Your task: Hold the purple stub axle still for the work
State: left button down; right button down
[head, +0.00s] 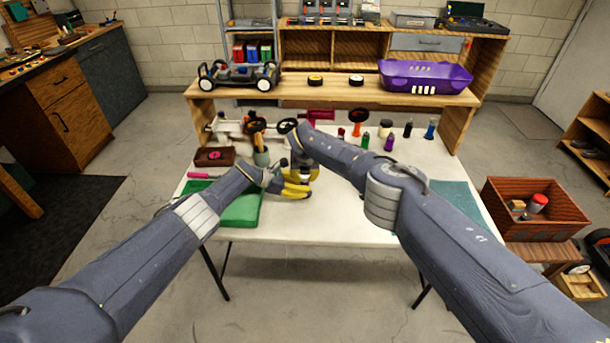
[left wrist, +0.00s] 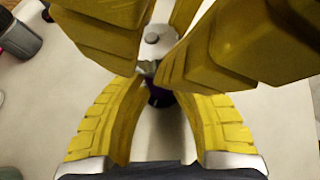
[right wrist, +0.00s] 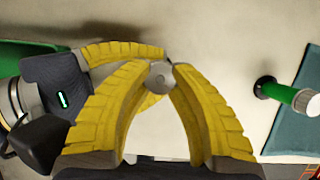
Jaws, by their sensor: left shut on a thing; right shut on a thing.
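The purple stub axle (left wrist: 158,98) shows only as a small dark purple piece between the fingers of my left gripper (left wrist: 150,82), which is shut on it. My right gripper (right wrist: 162,72) is shut on a small grey round part (right wrist: 161,79), whose disc face shows between its fingers. The grey part also shows in the left wrist view (left wrist: 153,40). The two grippers meet almost tip to tip above the white table. In the head view my left gripper (head: 296,188) shows as yellow fingers, and my right forearm covers much of the area. Whether the two held parts touch is hidden.
A green mat (head: 238,212) lies at the table's left, a teal mat (head: 455,203) at the right. Several small bottles and wheels stand at the back. The shelf behind holds a purple car body (head: 425,80) and a chassis (head: 237,77). The table's front strip (head: 330,232) is clear.

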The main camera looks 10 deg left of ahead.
jog(key=shift+s+f, duration=0.15)
jog(key=shift+f, duration=0.1)
jog(key=c, duration=1.3)
grip_release()
jog(key=shift+r, duration=0.15)
jog(key=shift+r, duration=0.1)
jog(key=shift+r, duration=0.75)
jog(key=shift+s+d+r, duration=0.1)
jog(key=shift+s+r, duration=0.3)
jog(key=shift+r, duration=0.2)
jog(key=shift+v, duration=4.45)
